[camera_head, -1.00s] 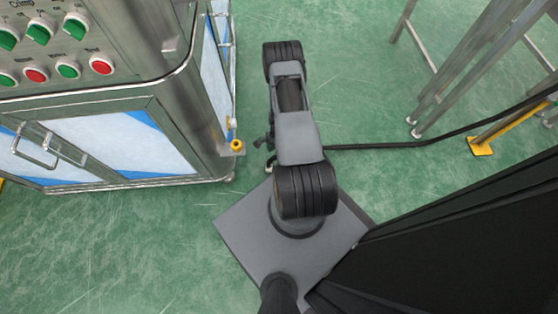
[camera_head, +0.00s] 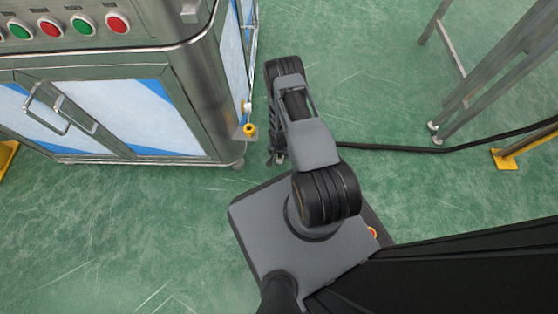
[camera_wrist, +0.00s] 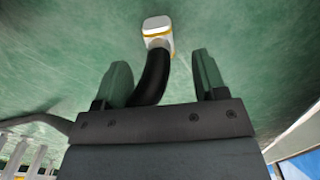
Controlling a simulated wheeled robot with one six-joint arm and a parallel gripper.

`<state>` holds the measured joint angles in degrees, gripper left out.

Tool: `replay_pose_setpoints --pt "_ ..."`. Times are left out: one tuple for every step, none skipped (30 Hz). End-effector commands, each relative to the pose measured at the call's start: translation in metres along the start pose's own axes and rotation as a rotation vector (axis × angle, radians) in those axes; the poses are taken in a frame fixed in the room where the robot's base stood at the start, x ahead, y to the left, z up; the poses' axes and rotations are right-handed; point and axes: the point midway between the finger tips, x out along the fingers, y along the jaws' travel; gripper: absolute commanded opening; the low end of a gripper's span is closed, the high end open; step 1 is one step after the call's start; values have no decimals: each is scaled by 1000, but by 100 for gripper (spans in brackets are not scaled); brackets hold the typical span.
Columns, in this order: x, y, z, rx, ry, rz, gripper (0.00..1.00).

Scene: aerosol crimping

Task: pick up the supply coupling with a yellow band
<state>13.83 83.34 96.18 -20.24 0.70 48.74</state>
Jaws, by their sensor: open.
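The supply coupling (camera_wrist: 157,32) shows in the wrist view as a pale end piece with a yellow band, on the end of a black hose (camera_wrist: 155,75). It lies beyond my fingertips, roughly in line with the gap between them. My gripper (camera_wrist: 160,60) is open, with its two fingers apart and nothing held. The hose passes behind the gripper body. In the head view my gripper (camera_head: 277,156) is low beside the machine's corner, mostly under my arm; I cannot make out the coupling clearly there.
A steel machine cabinet (camera_head: 190,90) with buttons stands close on the left, with a yellow-ringed fitting (camera_head: 249,130) at its corner. The hose (camera_head: 430,149) runs over the green floor to the right. Metal legs (camera_head: 470,90) and a yellow foot (camera_head: 505,158) stand there.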

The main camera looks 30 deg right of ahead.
Motion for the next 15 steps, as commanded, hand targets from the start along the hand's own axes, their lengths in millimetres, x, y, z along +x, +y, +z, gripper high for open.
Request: replay_pose_setpoints --pt "3 0 -1 1 1 0 65" --pt "3 0 -1 2 1 0 65" --pt "5 1 -1 3 1 0 65" --pt "8 1 -1 3 1 0 65" --pt "11 1 -1 3 1 0 65" --pt "17 1 -1 4 0 0 65" --pt "22 1 -1 4 0 0 65" --pt "27 1 -1 5 0 1 65" --pt "33 1 -1 6 0 1 65" --pt "37 1 -1 5 1 1 65" --pt "40 1 -2 5 1 1 65" --pt "42 1 -2 6 2 1 65" --pt "44 1 -1 5 1 1 65" --pt "47 1 -1 6 1 1 65" --pt "50 1 -2 6 3 1 65"
